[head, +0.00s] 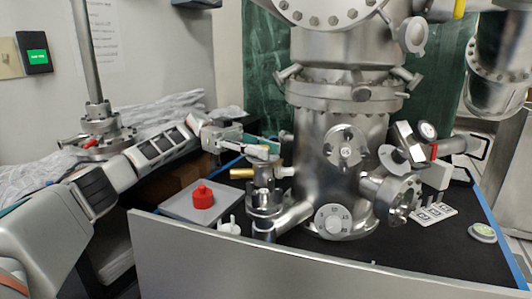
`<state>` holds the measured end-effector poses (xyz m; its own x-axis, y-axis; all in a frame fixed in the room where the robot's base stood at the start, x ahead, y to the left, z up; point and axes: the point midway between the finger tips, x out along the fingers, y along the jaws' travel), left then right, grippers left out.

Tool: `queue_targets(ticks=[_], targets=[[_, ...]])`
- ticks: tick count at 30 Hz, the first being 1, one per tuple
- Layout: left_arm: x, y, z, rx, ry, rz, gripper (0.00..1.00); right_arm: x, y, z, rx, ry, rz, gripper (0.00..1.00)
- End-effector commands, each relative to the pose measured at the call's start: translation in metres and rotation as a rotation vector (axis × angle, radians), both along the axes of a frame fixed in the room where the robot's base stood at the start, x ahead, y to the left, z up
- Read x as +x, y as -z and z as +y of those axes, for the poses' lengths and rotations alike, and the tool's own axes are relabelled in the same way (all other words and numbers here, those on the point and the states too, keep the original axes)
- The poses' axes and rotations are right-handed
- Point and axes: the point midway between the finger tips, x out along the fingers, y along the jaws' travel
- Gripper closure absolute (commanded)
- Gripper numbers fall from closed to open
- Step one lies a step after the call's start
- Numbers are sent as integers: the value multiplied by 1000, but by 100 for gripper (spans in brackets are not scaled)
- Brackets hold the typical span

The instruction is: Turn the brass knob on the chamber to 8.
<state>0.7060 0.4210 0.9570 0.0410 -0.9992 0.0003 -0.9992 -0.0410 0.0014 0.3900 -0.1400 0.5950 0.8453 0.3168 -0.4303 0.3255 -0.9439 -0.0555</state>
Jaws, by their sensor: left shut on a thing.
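The steel chamber (340,165) stands in the middle of the black bench top. A small upright steel valve (264,198) stands at its left side. A brass-coloured knob (241,173) shows near the valve's top, sticking out to the left. My left gripper (264,151) comes in from the left and is shut at the valve's top, just above the visible brass part. Its fingers hide what lies between them. I cannot read a setting for the knob. My right gripper is not in view.
A red knob-like piece (203,196) sits on a grey plate left of the valve. Flanged side ports (394,192) stick out at the chamber's right. A metal panel (300,268) runs along the bench's front.

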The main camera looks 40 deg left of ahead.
Motion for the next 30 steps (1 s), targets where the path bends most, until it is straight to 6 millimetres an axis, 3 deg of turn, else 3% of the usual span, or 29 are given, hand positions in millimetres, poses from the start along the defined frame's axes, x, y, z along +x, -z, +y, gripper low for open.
queue_targets(ticks=[9, 10, 12, 23, 30], targets=[[0, -1, -1, 0, 1, -3, 99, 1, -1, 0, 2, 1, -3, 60], [0, -1, -1, 0, 1, -3, 73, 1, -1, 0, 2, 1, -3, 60], [0, -1, -1, 0, 1, -3, 60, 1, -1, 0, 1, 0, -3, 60], [0, -1, 1, 0, 0, -2, 60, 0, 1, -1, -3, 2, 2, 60], [0, -1, 23, 0, -3, -1, 60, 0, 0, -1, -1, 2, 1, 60]])
